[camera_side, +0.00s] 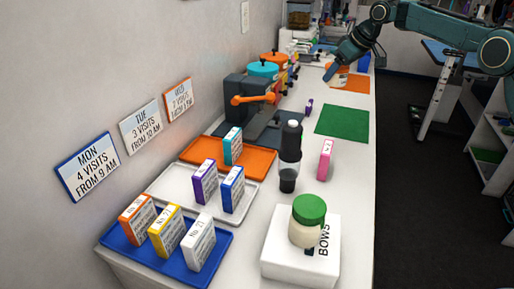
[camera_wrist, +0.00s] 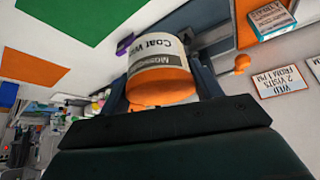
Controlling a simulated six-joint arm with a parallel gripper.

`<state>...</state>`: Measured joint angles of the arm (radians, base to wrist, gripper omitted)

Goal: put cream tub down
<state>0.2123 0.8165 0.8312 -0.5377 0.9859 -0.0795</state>
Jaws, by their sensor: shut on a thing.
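The cream tub (camera_wrist: 158,55) is orange and white with a dark band and lettering that starts "Coat". It fills the middle of the wrist view. My gripper (camera_wrist: 165,72) is shut on it, with a dark finger on each side. In the side view my gripper (camera_side: 333,72) is at the far end of the counter with the tub (camera_side: 342,79), by an orange mat (camera_side: 356,86). I cannot tell whether the tub touches the surface below. A green mat (camera_side: 342,122) lies nearer and is bare.
A jar with a green lid (camera_side: 308,212) stands on a white box marked BOWS (camera_side: 285,245). Trays with several small boxes line the wall side. A dark bottle (camera_side: 290,142) and a pink box (camera_side: 326,160) stand mid-counter. The counter's right edge (camera_side: 374,150) is open.

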